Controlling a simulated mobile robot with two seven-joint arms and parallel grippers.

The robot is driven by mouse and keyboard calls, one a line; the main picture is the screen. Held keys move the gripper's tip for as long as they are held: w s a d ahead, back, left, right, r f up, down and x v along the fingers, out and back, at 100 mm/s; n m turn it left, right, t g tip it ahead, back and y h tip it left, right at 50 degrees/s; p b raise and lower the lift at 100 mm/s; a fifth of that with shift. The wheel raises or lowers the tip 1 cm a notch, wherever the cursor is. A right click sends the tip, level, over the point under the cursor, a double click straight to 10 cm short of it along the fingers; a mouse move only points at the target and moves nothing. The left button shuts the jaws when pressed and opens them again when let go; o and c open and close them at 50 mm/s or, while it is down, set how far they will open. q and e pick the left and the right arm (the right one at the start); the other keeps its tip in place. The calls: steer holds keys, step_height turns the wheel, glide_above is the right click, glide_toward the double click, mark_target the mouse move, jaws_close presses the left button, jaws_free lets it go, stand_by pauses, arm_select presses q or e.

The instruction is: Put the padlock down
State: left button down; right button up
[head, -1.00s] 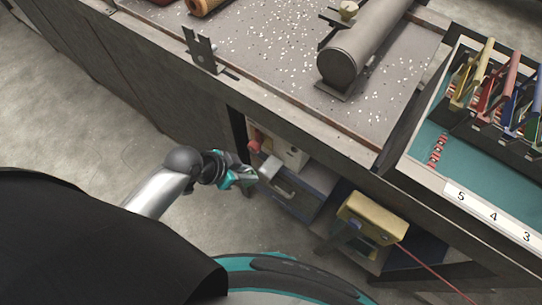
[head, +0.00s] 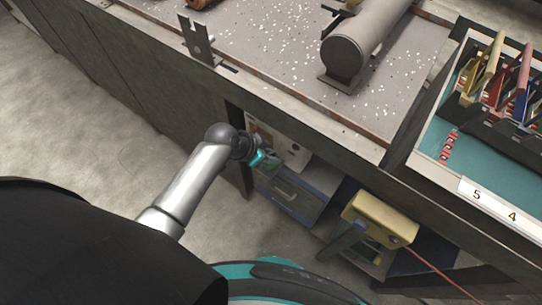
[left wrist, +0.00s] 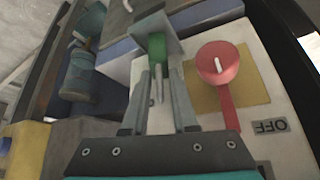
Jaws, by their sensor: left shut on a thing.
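My left gripper (left wrist: 157,62) is shut on a small green padlock (left wrist: 157,47) in the left wrist view. A thin metal part, seemingly its shackle, shows between the fingers. In the head view my left gripper (head: 264,160) reaches in front of a pale switch box (head: 295,156) under the bench; the padlock cannot be made out there. The left wrist view shows the box's red rotary handle (left wrist: 222,66) on a yellow plate (left wrist: 252,92), just right of the fingers, with an OFF label (left wrist: 270,126). I cannot tell whether the padlock touches anything. My right gripper is out of view.
A blue box with a handle (head: 301,204) and a yellow box (head: 382,217) with a red cable stand under the bench. The bench edge (head: 300,121) overhangs the left gripper. A grey cylinder (head: 362,45) lies on top, and a teal tray (head: 436,139) is at right.

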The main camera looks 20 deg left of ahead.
arm_select(q)
steer(key=shift+w+f, duration=0.1)
steer(key=shift+f, duration=0.05)
steer(key=c, duration=1.2)
jaws_free()
steer(key=shift+f, duration=0.1)
steer(key=o, duration=0.5)
steer(key=shift+r, duration=0.25)
steer(key=p+v, duration=0.4)
steer(key=v, duration=0.7)
steer(key=shift+s+a+r+p, duration=0.1)
steer(key=shift+s+r+p, duration=0.1)
steer(key=shift+r+p, duration=0.15)
